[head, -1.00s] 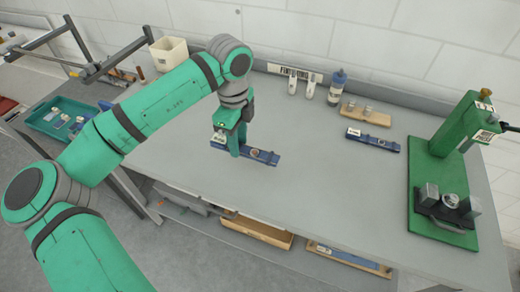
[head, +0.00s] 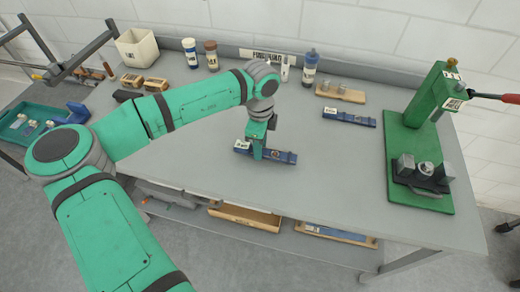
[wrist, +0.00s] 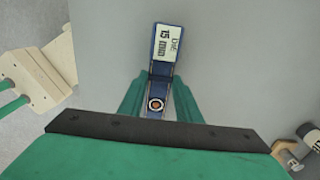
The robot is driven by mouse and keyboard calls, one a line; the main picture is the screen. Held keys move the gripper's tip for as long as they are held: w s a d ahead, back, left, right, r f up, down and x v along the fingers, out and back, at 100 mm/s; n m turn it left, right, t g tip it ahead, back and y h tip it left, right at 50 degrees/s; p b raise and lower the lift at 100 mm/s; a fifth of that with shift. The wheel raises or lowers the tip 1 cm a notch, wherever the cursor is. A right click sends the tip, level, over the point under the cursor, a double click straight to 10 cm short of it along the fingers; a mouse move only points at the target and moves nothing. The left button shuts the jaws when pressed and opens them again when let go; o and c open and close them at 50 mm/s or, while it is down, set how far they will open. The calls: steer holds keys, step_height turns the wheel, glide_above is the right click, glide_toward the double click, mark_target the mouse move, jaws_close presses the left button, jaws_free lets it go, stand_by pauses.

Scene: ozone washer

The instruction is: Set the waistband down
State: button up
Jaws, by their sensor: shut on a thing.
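My gripper (head: 257,155) is shut on a long, flat blue bar (head: 283,157) over the middle of the grey bench. This bar is the only held thing; nothing that looks like a cloth waistband shows. In the wrist view the blue bar (wrist: 160,72) lies between my green fingers (wrist: 157,100), with a white label on its far end and a round brass-coloured spot near the fingers. The bar looks level and is on or just above the bench top; I cannot tell which. A similar blue bar (head: 350,117) lies apart, further back to the right.
A green press (head: 415,160) stands at the right. Wooden block with pegs (head: 340,93), bottles (head: 310,68) and a white bin (head: 137,48) line the back. Wooden blocks (head: 131,80) lie at the left. Bare bench (head: 330,190) surrounds the held bar.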

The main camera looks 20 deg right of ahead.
steer(key=shift+a+f, duration=0.1)
steer(key=shift+f, duration=1)
steer(key=shift+f, duration=0.1)
steer(key=o, duration=1.2)
steer(key=shift+w, duration=0.1)
step_height(320, 180, up, 12)
